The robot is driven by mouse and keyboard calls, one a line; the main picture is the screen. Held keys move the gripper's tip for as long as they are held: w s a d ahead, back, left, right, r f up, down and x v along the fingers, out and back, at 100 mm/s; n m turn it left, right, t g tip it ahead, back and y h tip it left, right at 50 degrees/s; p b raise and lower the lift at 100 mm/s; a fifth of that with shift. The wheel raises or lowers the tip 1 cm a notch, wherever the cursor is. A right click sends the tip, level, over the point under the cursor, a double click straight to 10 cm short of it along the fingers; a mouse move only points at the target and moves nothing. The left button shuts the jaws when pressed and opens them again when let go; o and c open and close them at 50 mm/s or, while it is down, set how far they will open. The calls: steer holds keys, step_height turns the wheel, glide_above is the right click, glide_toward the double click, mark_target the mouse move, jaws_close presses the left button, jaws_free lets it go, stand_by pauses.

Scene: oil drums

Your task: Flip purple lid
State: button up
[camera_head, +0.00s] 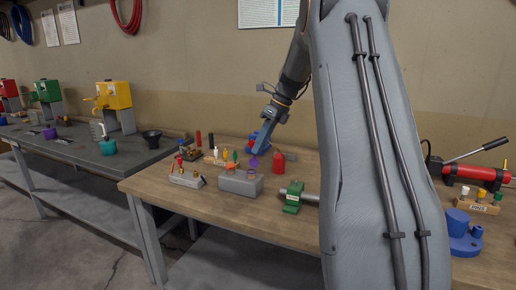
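A small purple piece (252,163), which looks like the purple lid, is at the top of a grey block (240,183) on the wooden workbench. It is too small to tell which way up it is. My gripper (257,150) points down just above it, and I cannot tell whether the two touch. The fingers look like one blue-grey shape, so their opening is not clear. Another small purple item (50,132) stands on the dark bench at the left.
An orange piece (230,167) sits beside the purple one. A red bottle (280,166), a green clamp (292,197) and a grey rack (186,179) stand close by on the workbench (150,186). A blue object (462,235) is at the right. The front left bench top is clear.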

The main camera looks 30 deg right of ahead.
steer(key=shift+x, duration=0.85)
jaws_close()
